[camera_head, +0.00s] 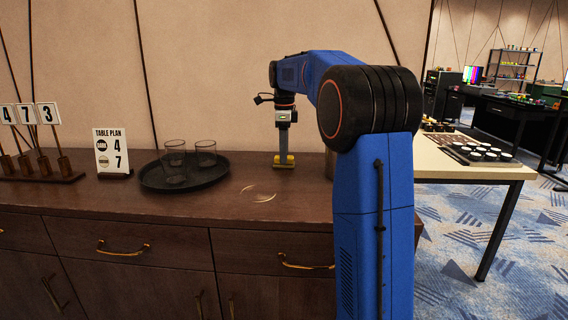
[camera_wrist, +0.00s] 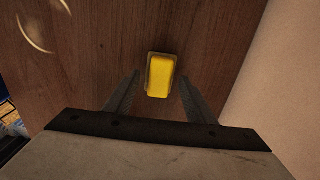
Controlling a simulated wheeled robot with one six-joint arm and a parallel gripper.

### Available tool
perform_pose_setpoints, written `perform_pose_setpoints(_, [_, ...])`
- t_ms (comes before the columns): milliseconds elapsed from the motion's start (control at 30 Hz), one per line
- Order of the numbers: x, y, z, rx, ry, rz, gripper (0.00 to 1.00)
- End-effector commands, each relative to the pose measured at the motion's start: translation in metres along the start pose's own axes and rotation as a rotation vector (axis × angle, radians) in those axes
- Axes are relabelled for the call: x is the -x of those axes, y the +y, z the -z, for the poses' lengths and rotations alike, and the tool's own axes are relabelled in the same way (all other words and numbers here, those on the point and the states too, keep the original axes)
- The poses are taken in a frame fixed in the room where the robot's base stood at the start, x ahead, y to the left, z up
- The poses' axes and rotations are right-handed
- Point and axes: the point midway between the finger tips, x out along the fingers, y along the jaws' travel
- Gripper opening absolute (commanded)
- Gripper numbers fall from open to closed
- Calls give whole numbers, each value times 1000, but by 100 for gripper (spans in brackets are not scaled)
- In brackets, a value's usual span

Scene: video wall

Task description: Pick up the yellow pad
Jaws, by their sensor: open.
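The yellow pad (camera_wrist: 160,78) is a small bright yellow block in a thin tan or brownish surround, resting on the dark wooden top. In the wrist view it lies between and just beyond the fingertips of my gripper (camera_wrist: 159,85). The two dark fingers are spread apart, one on each side, and the gripper is open and empty. In the head view my gripper (camera_head: 284,155) points straight down close above the cabinet top, near the back wall. Yellow shows at its tips, and the pad (camera_head: 284,165) is partly hidden there.
A dark round tray (camera_head: 205,180) with several clear glasses stands left on the cabinet top (camera_head: 110,205). A table plan sign (camera_head: 113,152) and number cards on wooden stands are farther left. Thin pale curved pieces (camera_head: 262,196) lie in front of my gripper. The wall is close behind.

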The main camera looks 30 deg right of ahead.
Motion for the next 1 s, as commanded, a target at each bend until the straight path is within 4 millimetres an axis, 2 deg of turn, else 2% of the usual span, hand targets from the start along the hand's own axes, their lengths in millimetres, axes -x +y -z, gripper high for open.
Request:
perform_pose_setpoints(267, [-4, 0, 0, 0, 0, 1, 50])
perform_pose_setpoints(300, [-4, 0, 0, 0, 0, 1, 48])
perform_pose_setpoints(467, [-4, 0, 0, 0, 0, 1, 9])
perform_pose_setpoints(500, [-4, 0, 0, 0, 0, 1, 6])
perform_pose_setpoints(800, [-1, 0, 0, 0, 0, 1, 6])
perform_pose_setpoints(1000, [24, -1, 0, 0, -1, 4, 6])
